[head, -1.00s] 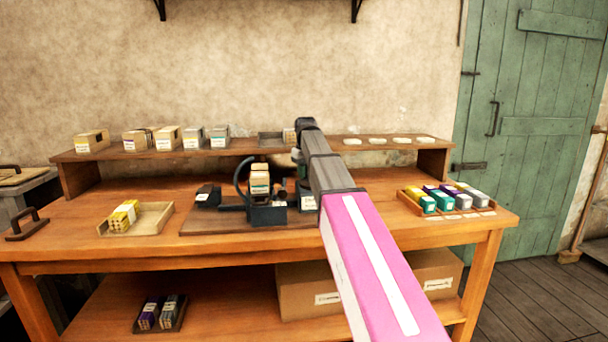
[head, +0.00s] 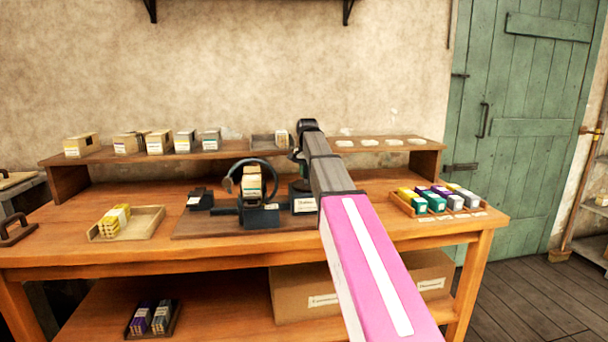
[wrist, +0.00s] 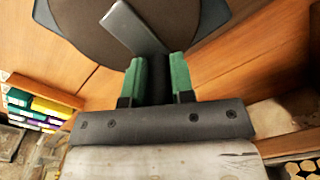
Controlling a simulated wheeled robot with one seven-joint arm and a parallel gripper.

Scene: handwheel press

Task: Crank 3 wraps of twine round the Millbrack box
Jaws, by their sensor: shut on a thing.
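The box in the press (head: 251,183) is tan with a pale label and stands upright in the dark winder (head: 262,217). I cannot read its name. A dark curved arm (head: 258,161) arches over the box. In the wrist view, the green-padded fingers of my gripper (wrist: 158,80) are shut on a dark upright crank handle (wrist: 157,88). A grey metal crank bar (wrist: 132,27) runs from the handle across a dark round disc (wrist: 85,25). In the head view my arm hides the gripper and handle. Twine on the box is too small to make out.
Several tan boxes (head: 82,146) stand on the rear shelf (head: 60,159). A wooden tray (head: 150,225) with a yellow bundle lies at left. A tray of coloured spools or packs (head: 395,203) lies at right. The front bench top is mostly clear.

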